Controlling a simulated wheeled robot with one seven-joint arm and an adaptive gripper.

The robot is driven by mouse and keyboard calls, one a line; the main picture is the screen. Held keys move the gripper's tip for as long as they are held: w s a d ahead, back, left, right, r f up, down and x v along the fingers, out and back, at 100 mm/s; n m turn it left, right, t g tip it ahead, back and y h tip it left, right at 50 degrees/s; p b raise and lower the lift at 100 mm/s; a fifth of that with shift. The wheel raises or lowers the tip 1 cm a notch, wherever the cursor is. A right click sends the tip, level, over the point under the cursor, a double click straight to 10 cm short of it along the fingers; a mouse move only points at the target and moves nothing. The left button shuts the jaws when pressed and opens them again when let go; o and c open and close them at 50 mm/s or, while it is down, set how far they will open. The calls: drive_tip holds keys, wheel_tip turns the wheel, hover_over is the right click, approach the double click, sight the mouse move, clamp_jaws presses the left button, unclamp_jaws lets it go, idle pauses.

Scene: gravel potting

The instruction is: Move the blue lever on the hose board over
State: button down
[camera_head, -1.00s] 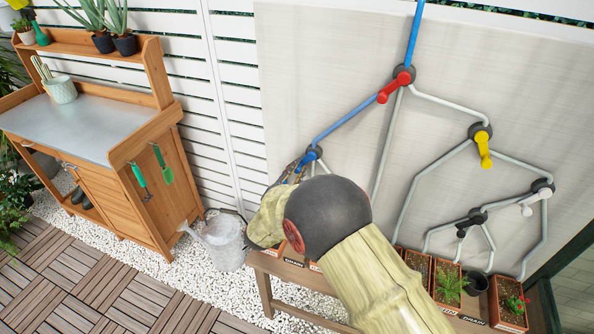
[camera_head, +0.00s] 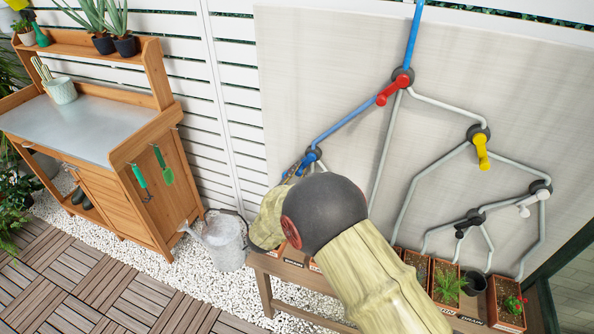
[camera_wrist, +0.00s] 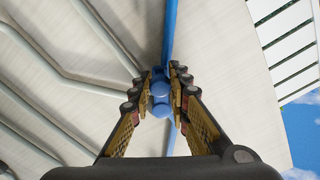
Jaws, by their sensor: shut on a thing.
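The hose board (camera_head: 340,70) is a pale upright panel with branching pipes. The blue lever (camera_head: 309,158) sits on a dark round valve at the lower left of the board, at the end of a blue pipe. In the wrist view the blue lever (camera_wrist: 160,92) shows between the two fingers. My gripper (camera_wrist: 160,95) is shut on the lever, one finger on each side. In the head view my arm hides most of the gripper and the pipes below this valve.
Red (camera_head: 393,90), yellow (camera_head: 481,152), white (camera_head: 533,203) and black (camera_head: 462,229) levers sit on the other valves. Below, planters (camera_head: 417,268) stand on a wooden bench (camera_head: 262,268). A watering can (camera_head: 222,240) and a potting table (camera_head: 85,120) are to the left.

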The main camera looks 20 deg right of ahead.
drive_tip(key=s+d+n+p, duration=0.4)
drive_tip(key=n+p, duration=0.5)
drive_tip(key=n, duration=0.5)
drive_tip(key=shift+d+r+p, duration=0.2)
drive_tip(key=shift+d+p, duration=0.1)
drive_tip(key=shift+d, duration=0.45)
drive_tip(key=shift+n, duration=0.3)
drive_tip(key=c, duration=1.8)
unclamp_jaws()
drive_tip(key=shift+o, duration=0.6)
drive_tip(key=v, duration=1.2)
